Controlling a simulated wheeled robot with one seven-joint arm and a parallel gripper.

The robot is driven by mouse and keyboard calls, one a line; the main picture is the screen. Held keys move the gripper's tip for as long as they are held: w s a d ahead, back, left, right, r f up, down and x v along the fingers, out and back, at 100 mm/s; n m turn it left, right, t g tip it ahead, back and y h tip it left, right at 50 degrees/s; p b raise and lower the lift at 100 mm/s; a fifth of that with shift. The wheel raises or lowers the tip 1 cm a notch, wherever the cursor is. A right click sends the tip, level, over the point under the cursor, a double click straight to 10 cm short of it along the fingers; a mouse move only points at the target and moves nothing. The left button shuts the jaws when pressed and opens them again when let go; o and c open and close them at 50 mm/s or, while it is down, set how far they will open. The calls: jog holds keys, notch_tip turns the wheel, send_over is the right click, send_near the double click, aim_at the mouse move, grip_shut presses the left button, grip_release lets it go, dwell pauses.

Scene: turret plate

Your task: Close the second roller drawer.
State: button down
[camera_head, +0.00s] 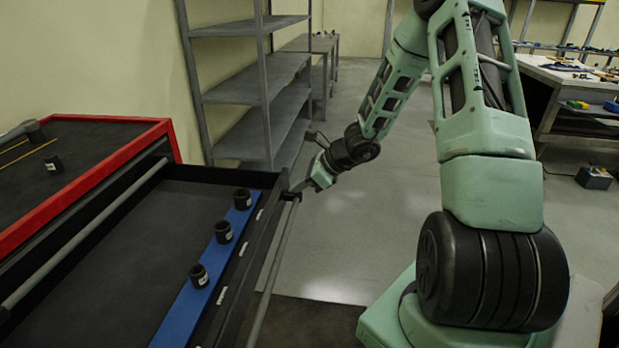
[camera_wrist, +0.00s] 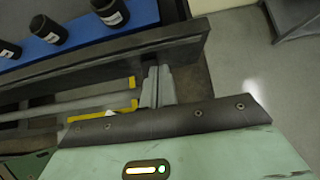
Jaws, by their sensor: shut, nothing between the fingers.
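The open drawer (camera_head: 92,238) sticks out from the red-edged cabinet (camera_head: 140,140) at the left of the head view. Its front panel (camera_wrist: 110,62) crosses the wrist view. A long bar handle (camera_head: 272,268) runs along the outside of the front; it also shows in the wrist view (camera_wrist: 70,105). My gripper (camera_head: 289,192) is shut and empty at the far end of the drawer front, beside the handle's end. In the wrist view its fingertips (camera_wrist: 159,72) are close against the panel; I cannot tell whether they touch.
In the drawer, a blue strip (camera_head: 190,312) carries three black sockets (camera_head: 223,232). A small black socket (camera_head: 54,163) sits on the cabinet top. Grey shelves (camera_head: 250,90) stand behind. Floor (camera_head: 350,220) right of the drawer is clear; a workbench (camera_head: 565,85) stands far right.

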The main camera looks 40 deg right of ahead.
jog(key=shift+w+a+f, duration=0.3)
jog(key=shift+f, duration=0.05)
jog(key=shift+w, duration=0.1)
